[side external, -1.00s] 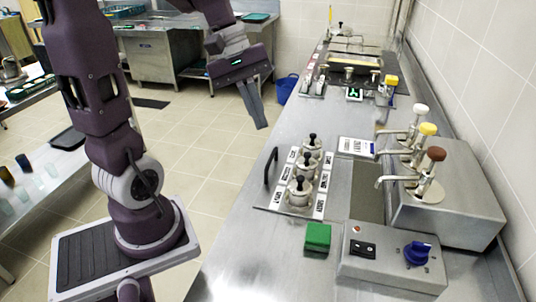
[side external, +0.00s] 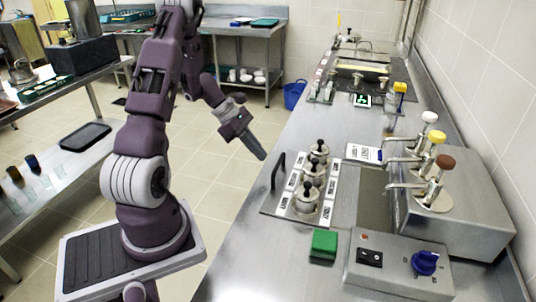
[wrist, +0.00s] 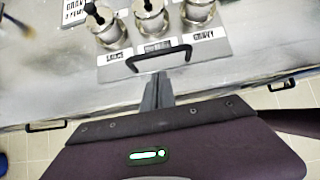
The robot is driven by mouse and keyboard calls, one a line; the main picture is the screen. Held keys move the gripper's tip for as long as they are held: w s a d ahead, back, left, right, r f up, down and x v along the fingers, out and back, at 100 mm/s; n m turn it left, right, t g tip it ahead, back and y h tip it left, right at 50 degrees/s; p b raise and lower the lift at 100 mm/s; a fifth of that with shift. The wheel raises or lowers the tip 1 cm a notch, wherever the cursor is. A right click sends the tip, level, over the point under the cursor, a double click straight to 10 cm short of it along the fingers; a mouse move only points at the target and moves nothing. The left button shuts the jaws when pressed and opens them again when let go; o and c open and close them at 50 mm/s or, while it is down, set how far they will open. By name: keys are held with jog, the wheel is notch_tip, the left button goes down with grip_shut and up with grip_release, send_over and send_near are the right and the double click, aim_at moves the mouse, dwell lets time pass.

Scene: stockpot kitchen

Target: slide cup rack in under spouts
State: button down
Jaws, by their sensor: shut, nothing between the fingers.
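The cup rack (side external: 272,211) is a flat metal tray on the steel counter, with a black handle (side external: 278,171) on its left edge. It carries three lidded metal cups (side external: 307,196) with black knobs, between rows of labels. Three pump spouts (side external: 390,160) with white, yellow and brown knobs reach left from a steel box, to the right of the rack. My gripper (side external: 262,156) is shut and empty, just beyond the counter-side handle in the picture. In the wrist view, its fingers (wrist: 159,86) point at the rack's handle (wrist: 160,57); contact cannot be told.
A dark recessed strip (side external: 373,199) lies between rack and spouts. A green block (side external: 323,243) and a control box with a blue knob (side external: 425,262) stand in front. The counter's left edge runs close by the handle.

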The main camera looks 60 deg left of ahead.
jog(key=shift+w+d+f, duration=0.25)
jog(key=shift+w+d, duration=0.8)
send_over(330, 187)
jog(key=shift+s+a, duration=0.1)
jog(key=shift+a, duration=0.2)
jog(key=shift+w+d, duration=0.2)
jog(key=shift+d, duration=0.05)
jog(key=shift+d+r, duration=0.1)
jog(key=shift+d, duration=0.05)
